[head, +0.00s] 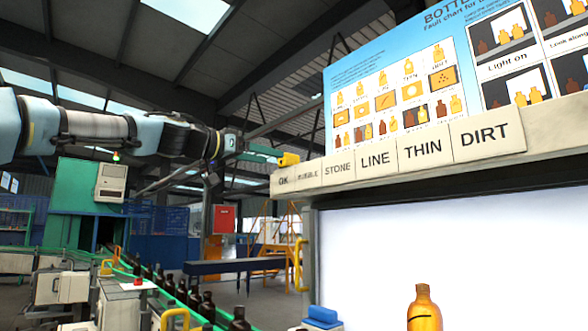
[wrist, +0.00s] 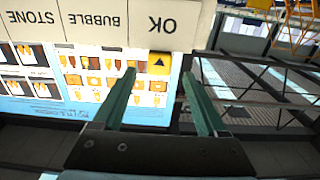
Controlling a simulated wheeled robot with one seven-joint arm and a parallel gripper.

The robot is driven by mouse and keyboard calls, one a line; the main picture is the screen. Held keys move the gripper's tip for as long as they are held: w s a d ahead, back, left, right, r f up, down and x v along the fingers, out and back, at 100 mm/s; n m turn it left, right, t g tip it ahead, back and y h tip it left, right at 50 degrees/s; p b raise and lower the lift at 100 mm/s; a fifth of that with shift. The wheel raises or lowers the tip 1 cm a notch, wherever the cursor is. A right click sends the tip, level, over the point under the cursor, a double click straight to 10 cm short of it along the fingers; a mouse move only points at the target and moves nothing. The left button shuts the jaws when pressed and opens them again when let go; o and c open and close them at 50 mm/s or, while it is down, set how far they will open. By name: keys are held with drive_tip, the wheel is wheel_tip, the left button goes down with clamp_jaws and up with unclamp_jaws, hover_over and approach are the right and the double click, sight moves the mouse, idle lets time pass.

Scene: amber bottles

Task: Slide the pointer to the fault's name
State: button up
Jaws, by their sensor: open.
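A yellow pointer (head: 288,159) sits on the top edge of the label rail (head: 345,188), above the OK plate at its left end. The plates read OK, BUBBLE, STONE, LINE, THIN and DIRT. In the wrist view the pointer (wrist: 159,64) shows a black triangle and appears between the tips of my open gripper (wrist: 158,78); contact cannot be told. In the head view my gripper (head: 262,150) is at the rail's left end, small and partly unclear. An amber bottle (head: 424,301) stands before the lit white panel (head: 370,260), with a thin dark line across its body.
A fault chart (head: 400,85) stands behind the rail. A blue-topped block (head: 322,316) is at the panel's lower left. Dark bottles (head: 207,307) line a green-edged conveyor at the left. The rail top right of the pointer looks clear.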

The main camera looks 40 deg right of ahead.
sight(297, 162)
drive_tip(key=d+p, duration=0.2)
drive_tip(key=d, duration=0.1)
drive_tip(key=d+p, duration=0.2)
drive_tip(key=d, duration=0.1)
drive_tip(key=d+p, duration=0.2)
drive_tip(key=d, duration=0.2)
drive_tip(key=shift+s+r, duration=0.25)
drive_tip(key=shift+s, duration=0.1)
drive_tip(key=shift+d+f, duration=0.15)
drive_tip(key=shift+d, duration=0.25)
clamp_jaws()
idle(0.7)
